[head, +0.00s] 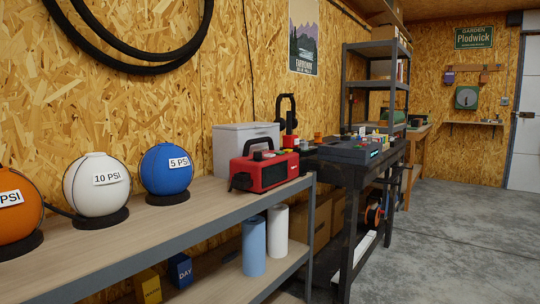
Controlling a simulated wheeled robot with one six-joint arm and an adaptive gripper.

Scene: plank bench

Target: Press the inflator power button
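A red and black boxy device (270,172) with a carry handle and controls on top stands at the far end of the shelf top; it looks like the inflator. Its power button is too small to make out. A blue ball (166,171) labelled 5 PSI, a white ball (97,186) labelled 10 PSI and an orange ball (17,208) with a partly cut-off PSI label sit on black round bases left of it. A dark hose or cord (58,211) shows between the orange and white balls. My gripper is not in view.
A grey box (240,142) stands behind the red device. A dark workbench (352,166) with a grey case (352,150) adjoins on the right. Paper rolls (254,245) stand on the lower shelf. The shelf top's front is clear; concrete floor (450,235) is open at right.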

